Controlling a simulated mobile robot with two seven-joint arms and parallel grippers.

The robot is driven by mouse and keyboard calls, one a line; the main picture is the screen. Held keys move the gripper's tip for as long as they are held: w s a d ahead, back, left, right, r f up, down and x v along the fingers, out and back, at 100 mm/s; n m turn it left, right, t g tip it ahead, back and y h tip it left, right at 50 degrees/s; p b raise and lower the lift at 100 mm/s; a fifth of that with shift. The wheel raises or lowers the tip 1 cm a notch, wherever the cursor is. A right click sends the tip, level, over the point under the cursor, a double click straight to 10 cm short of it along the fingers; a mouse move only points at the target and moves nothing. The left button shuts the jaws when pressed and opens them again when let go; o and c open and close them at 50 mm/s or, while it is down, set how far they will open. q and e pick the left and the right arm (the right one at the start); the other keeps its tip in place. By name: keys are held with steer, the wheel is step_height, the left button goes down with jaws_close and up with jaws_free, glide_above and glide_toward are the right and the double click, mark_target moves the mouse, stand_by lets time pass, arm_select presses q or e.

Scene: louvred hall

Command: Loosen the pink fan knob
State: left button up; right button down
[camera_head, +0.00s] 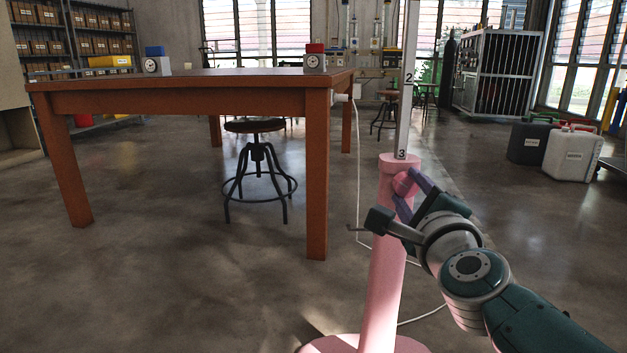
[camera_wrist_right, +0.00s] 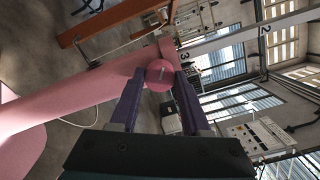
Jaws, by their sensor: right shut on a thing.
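The pink knob (camera_head: 404,184) sits on the side of the pink fan post (camera_head: 384,270), near the top of the post. A white pole (camera_head: 405,100) with the numbers 2 and 3 on it rises out of the post. My right gripper (camera_head: 408,189) has its two purple fingers on either side of the knob and is shut on it. My left gripper is not in view.
A wooden table (camera_head: 200,80) stands to the left, with small boxes with dials on it. A stool (camera_head: 258,165) is behind its front edge. A white cable (camera_head: 358,160) runs down to the floor near the post. Canisters (camera_head: 572,155) stand at the right. The floor in front is clear.

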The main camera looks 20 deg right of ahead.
steer(key=n+p, duration=0.2)
steer(key=n, duration=0.4)
steer(key=n+p, duration=0.1)
steer(key=n, duration=0.2)
steer(key=shift+n, duration=0.4)
steer(key=shift+n+p, duration=0.35)
steer(key=shift+n, duration=1.15)
steer(key=shift+c, duration=1.8)
jaws_free()
steer(key=shift+f, duration=0.1)
